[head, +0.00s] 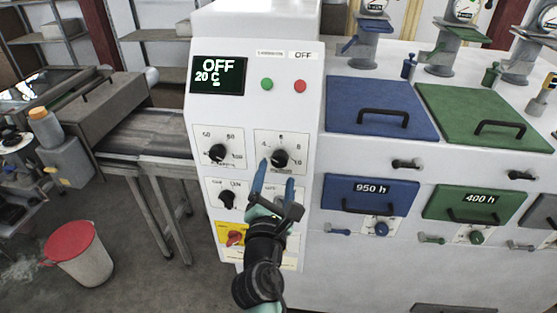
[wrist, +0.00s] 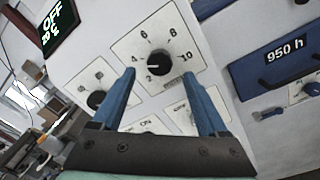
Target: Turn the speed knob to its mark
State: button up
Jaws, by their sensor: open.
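The black knob on a 2-to-10 dial (head: 279,158) is on the white control panel, right of another knob. I take it as the speed knob; its name label is too small to read. In the wrist view the knob (wrist: 159,65) has a white pointer line aimed left, near the 2. No separate mark is clear to me. My gripper (head: 276,178) is open, with its blue fingers reaching toward the dial. In the wrist view the gripper's fingertips (wrist: 158,77) lie left and right of the knob's lower part, with nothing between them. I cannot tell whether they touch the panel.
A display (head: 218,75) reads OFF and 20 C. Beside it are a green button (head: 267,84) and a red button (head: 300,86). A temperature-style knob (head: 218,152), a smaller knob (head: 227,199) and a red-yellow switch (head: 234,237) are close by. Blue drawer (head: 336,193) stands right.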

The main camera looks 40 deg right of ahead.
aim_at(279, 163)
jog(key=shift+x, duration=2.3)
jog(key=shift+c, duration=0.4)
grip_shut()
